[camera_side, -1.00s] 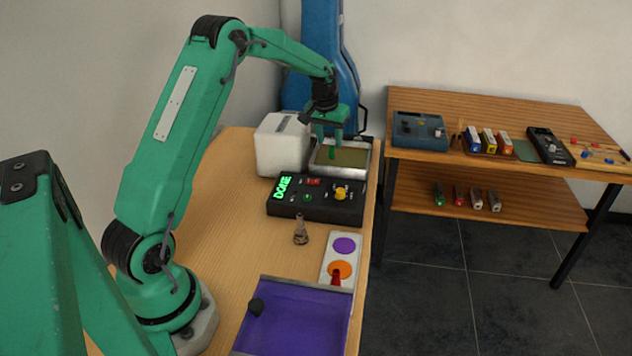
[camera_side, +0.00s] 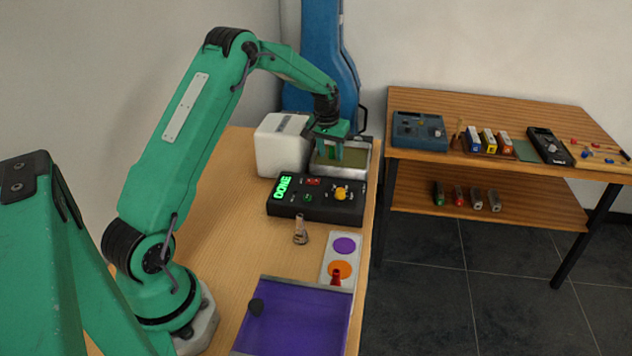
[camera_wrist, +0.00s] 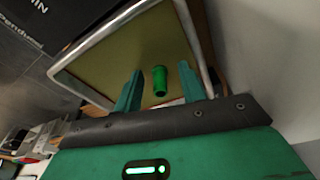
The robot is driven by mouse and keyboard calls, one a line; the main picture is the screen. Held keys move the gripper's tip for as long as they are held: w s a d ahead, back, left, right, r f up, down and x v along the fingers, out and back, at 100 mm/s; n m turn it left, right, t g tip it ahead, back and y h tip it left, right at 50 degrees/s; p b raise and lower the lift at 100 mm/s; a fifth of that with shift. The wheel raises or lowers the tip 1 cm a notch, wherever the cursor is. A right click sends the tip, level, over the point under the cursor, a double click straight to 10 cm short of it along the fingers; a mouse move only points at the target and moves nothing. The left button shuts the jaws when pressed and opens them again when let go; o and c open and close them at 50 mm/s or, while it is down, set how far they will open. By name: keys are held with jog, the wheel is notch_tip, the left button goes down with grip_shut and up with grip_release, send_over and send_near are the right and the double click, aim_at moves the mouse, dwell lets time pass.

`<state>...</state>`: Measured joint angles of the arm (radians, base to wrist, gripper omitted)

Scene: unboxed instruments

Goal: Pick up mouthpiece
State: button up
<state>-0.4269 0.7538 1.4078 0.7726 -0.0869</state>
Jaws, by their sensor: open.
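A small green cylindrical piece (camera_wrist: 160,82), which looks like a mouthpiece, lies in the metal-rimmed tray (camera_wrist: 103,98) in the wrist view. My gripper (camera_wrist: 161,70) is open, with one finger on each side of the green piece and a gap to each. In the side view, my gripper (camera_side: 338,154) is low over the same tray (camera_side: 357,174), at the far end of the wooden table, and hides the green piece. A brown flared piece (camera_side: 300,231) stands nearer on the table. A red piece (camera_side: 336,277) is on an orange spot of a white strip (camera_side: 328,262).
A black box with a lit green display (camera_side: 315,207) stands just in front of the tray. A white box (camera_side: 281,146) is at its left. Open tabletop lies left of the brown piece.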

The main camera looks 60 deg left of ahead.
jog(key=shift+x, duration=1.45)
jog(key=shift+c, duration=0.4)
jog(key=c, duration=0.6)
